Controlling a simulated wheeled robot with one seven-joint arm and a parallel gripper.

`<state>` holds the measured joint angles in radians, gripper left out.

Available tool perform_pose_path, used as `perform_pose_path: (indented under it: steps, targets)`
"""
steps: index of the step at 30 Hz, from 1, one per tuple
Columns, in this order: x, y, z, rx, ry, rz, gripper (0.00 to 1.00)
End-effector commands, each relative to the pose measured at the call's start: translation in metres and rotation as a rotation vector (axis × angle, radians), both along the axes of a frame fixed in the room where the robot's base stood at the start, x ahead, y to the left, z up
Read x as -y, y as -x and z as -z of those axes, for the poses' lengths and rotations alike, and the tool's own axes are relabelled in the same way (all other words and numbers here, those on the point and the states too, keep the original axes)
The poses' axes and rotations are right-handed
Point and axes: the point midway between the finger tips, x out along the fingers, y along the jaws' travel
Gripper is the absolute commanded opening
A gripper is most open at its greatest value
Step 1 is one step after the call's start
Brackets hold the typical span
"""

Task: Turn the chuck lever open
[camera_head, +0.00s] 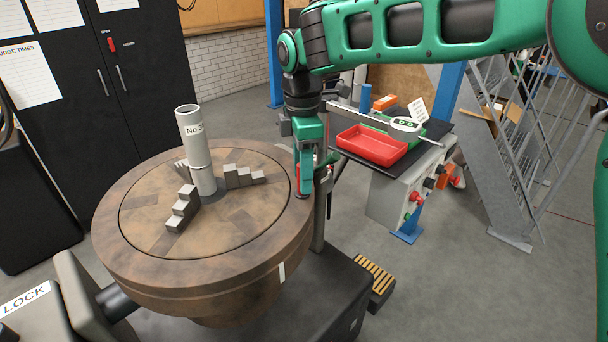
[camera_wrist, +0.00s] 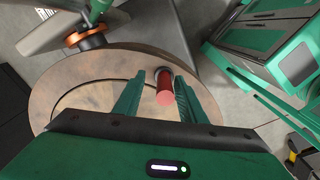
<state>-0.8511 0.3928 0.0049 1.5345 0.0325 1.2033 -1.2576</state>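The chuck (camera_head: 120,240) is a large round brown disc with stepped grey jaws, and a grey cylinder marked "No" (camera_head: 195,150) stands upright at its middle. The chuck lever shows as a red round handle (camera_wrist: 165,88) near the chuck's rim in the wrist view. My gripper (camera_wrist: 160,80) is open, with one finger on each side of the red handle and a visible gap to each. In the head view my gripper (camera_head: 306,188) points down at the chuck's right rim and hides most of the lever.
A red tray (camera_head: 371,146) and a digital gauge (camera_head: 405,124) are on a dark table behind to the right. A grey block with a "LOCK" label (camera_head: 25,299) is at lower left. Black cabinets (camera_head: 140,80) stand behind. A metal stair (camera_head: 490,150) is at right.

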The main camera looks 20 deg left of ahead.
Motion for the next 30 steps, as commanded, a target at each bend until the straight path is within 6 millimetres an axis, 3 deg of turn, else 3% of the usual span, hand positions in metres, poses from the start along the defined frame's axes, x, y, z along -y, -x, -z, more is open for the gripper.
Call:
perform_pose_path:
  steps: [9, 15, 21, 30]
  targets:
    - [0.000, -0.003, -0.058, 0.003, -0.004, 0.002, 0.37]
    - [0.000, -0.005, -0.086, 0.003, -0.004, 0.002, 0.37]
    - [0.001, -0.005, -0.097, 0.002, -0.002, 0.003, 0.37]
    - [0.001, -0.005, -0.098, 0.001, -0.002, 0.003, 0.37]
